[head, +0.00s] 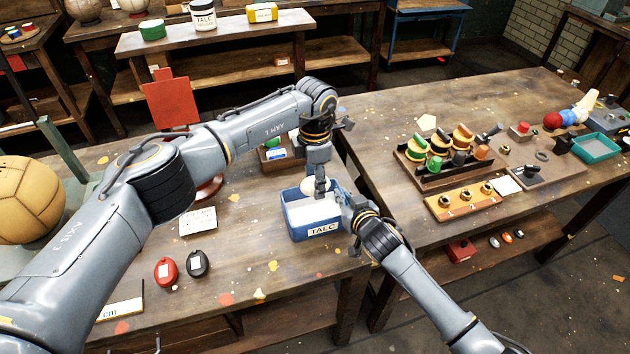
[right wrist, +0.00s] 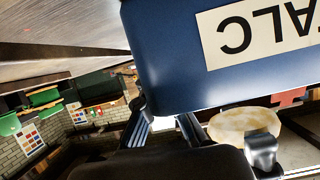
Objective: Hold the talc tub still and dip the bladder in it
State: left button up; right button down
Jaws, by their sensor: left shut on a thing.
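The blue talc tub (head: 315,228) stands near the right edge of the left bench, with white powder inside and a TALC label on its front. My left gripper (head: 321,183) is over the tub and shut on the pale bladder (head: 307,187), which is partly hidden. In the right wrist view a blotchy cream oval, seemingly the bladder (right wrist: 242,123), shows past the tub's rim. My right gripper (head: 347,206) is at the tub's right side. In its wrist view the blue tub wall (right wrist: 170,60) is very close, and whether the fingers grip it is unclear.
A tan leather ball (head: 28,200) sits far left. A gap separates the benches.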

jog(key=c, duration=1.4)
grip_release()
jog(key=shift+c, duration=0.2)
jog(key=v, duration=1.2)
